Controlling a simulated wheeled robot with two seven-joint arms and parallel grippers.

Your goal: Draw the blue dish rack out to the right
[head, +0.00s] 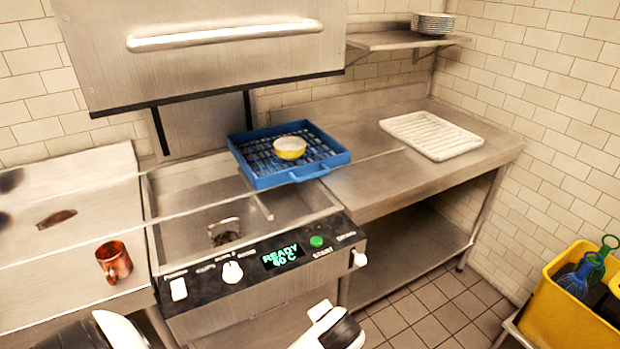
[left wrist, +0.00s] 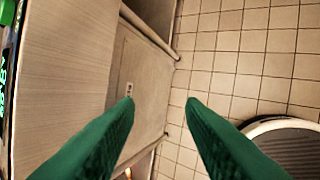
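The blue dish rack (head: 268,181) sits in the head view across the right edge of the dishwasher's open bay and the left end of the steel counter on the right. A yellow bowl (head: 290,148) with a pale inside stands in it. The rack has a loop handle on its near side. My left gripper (left wrist: 160,100) shows only in the left wrist view, its green fingers apart with nothing between them, above the floor beside the machine front. It is away from the rack. My right gripper is not visible; only white arm parts show at the bottom of the head view.
The steel counter (head: 370,192) is clear between the rack and a white ribbed mat (head: 432,135). The raised dishwasher hood (head: 200,50) hangs above. A copper mug (head: 114,262) stands on the left counter.

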